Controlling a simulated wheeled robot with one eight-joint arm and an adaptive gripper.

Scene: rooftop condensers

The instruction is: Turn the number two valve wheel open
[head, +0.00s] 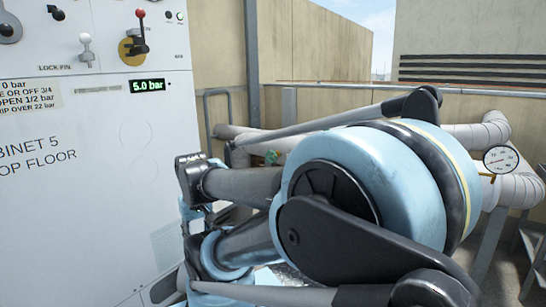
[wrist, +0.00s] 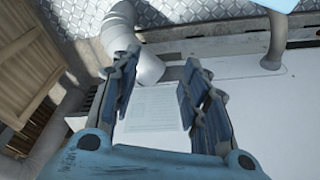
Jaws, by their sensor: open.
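I cannot make out a valve wheel marked two in either view. A small green part (head: 271,157), too small to identify, shows by the pipes behind my arm in the head view. My gripper (wrist: 158,72) is open and empty in the wrist view, its two blue-grey fingers spread apart. Between and beyond the fingers are a white panel (wrist: 255,105) with a printed sheet (wrist: 157,108) and a pale pipe elbow (wrist: 143,66). In the head view my arm covers the middle and hides much of the pipework.
A white cabinet (head: 90,190) stands at left with levers and a display (head: 147,85) reading 5.0 bar. Lagged pipes (head: 480,137) and a round gauge (head: 501,159) are at right. A wooden crate (wrist: 28,65) and metal tread floor (wrist: 85,40) show in the wrist view.

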